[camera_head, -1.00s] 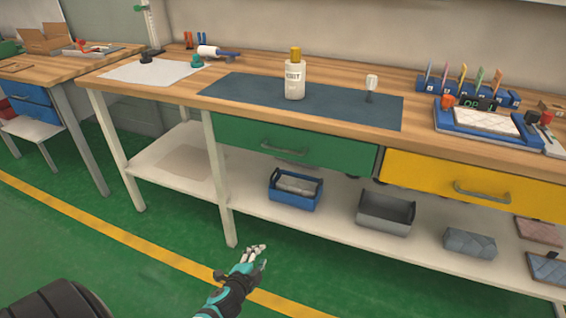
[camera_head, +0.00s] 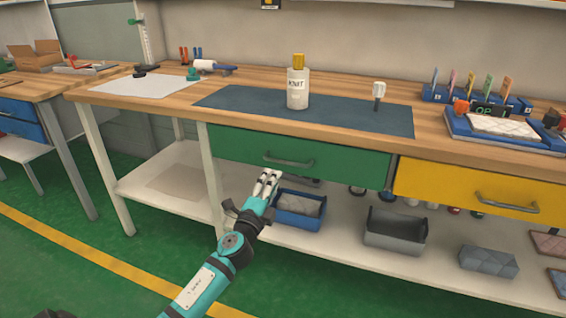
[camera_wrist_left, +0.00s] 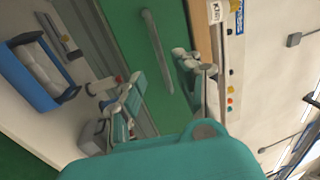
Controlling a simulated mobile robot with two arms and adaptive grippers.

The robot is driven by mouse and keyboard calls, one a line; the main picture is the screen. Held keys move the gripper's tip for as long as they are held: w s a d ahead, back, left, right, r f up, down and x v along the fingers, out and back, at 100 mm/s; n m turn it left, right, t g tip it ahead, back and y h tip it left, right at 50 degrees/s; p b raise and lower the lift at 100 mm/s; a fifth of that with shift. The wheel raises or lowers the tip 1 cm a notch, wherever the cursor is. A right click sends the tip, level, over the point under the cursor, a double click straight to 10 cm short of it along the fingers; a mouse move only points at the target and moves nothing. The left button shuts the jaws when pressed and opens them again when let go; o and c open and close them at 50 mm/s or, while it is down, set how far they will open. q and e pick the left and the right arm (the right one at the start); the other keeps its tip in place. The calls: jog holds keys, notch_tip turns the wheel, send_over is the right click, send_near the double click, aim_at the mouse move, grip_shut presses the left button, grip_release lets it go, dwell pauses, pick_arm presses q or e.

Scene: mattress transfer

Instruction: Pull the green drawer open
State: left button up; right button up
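The green drawer (camera_head: 335,162) is under the workbench top and looks shut, its front flush with the bench. Its grey bar handle (camera_head: 288,161) runs along the front. My left gripper (camera_head: 268,177) is just below and left of the handle, in front of the drawer's lower edge. In the left wrist view the green drawer (camera_wrist_left: 125,30) and handle (camera_wrist_left: 155,45) lie ahead of my left gripper (camera_wrist_left: 160,87). Its fingers are spread apart with nothing between them, and the handle appears clear of them. My right gripper is not in view.
A yellow drawer (camera_head: 440,190) is to the right. A blue bin (camera_head: 300,222) and a grey bin (camera_head: 394,245) stand on the lower shelf (camera_head: 340,255). A bottle (camera_head: 298,90) stands on the dark mat (camera_head: 235,99). A bench leg (camera_head: 213,190) is left of my gripper.

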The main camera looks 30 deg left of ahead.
aim_at(283, 162)
pick_arm(q)
jog(key=x, duration=0.9)
jog(key=shift+b, duration=0.4)
grip_shut()
